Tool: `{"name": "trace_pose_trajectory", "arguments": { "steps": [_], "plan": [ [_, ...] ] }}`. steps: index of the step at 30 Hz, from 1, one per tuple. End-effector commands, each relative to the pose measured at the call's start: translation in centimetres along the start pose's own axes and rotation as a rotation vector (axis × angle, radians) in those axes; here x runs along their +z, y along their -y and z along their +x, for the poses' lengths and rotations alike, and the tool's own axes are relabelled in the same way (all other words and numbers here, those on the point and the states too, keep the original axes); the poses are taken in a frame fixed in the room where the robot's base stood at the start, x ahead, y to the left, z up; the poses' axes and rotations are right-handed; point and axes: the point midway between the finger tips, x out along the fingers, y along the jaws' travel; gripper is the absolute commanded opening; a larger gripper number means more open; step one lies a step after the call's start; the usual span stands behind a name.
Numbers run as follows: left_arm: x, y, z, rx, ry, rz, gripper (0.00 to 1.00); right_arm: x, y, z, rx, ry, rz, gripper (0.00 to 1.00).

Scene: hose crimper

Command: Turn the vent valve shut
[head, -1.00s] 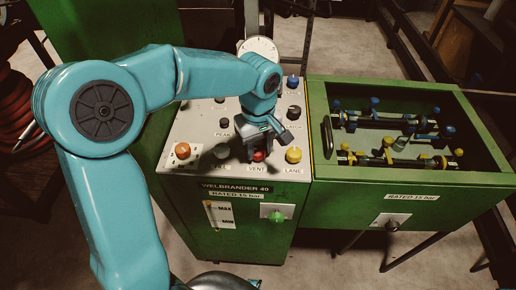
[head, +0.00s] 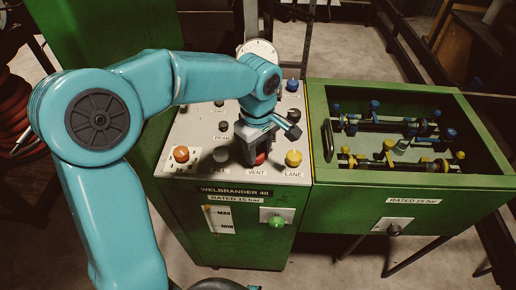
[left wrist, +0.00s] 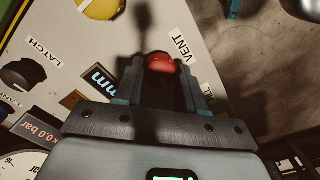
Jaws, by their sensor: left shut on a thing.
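The vent valve is a red knob (head: 260,158) on the sloping grey panel (head: 185,130), just above the VENT label (head: 257,171). My left gripper (head: 252,160) points down at it and is shut on it, hiding much of the knob in the head view. In the left wrist view the red knob (left wrist: 163,63) shows between the two fingertips (left wrist: 160,80), beside the VENT label. I cannot tell the valve's angle. My right gripper is not in view.
A yellow LANE knob (head: 293,158) stands close right of the gripper. An orange knob (head: 182,153) is at the panel's left. A white dial (head: 260,47) stands behind.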

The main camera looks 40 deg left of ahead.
Motion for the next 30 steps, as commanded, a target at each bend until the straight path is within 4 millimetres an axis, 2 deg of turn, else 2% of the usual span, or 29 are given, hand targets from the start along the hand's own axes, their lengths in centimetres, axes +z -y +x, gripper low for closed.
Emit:
{"name": "trace_pose_trajectory", "arguments": {
  "steps": [2, 3, 5, 13, 17, 20, 30],
  "plan": [
    [-0.3, -0.2, -0.3, 0.010, -0.009, -0.002, 0.09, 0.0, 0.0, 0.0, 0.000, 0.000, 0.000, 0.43],
    [-0.3, -0.2, -0.3, 0.010, -0.009, -0.002, 0.46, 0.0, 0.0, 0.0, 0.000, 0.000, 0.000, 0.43],
    [-0.3, -0.1, -0.3, 0.009, -0.008, -0.001, 0.65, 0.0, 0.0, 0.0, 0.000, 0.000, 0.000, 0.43],
    [-0.1, -0.1, -0.1, 0.003, -0.004, 0.001, 0.65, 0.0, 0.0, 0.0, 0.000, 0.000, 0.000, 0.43],
    [-0.1, -0.1, -0.9, 0.005, -0.004, 0.001, 0.65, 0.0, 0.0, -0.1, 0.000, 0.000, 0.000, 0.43],
    [-0.1, -0.1, -2.7, 0.007, -0.004, 0.002, 0.65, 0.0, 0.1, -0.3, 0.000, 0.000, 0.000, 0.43],
    [-0.1, -0.1, -11.7, 0.009, -0.004, 0.001, 0.65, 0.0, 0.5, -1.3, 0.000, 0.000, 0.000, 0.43]
  ]
}}
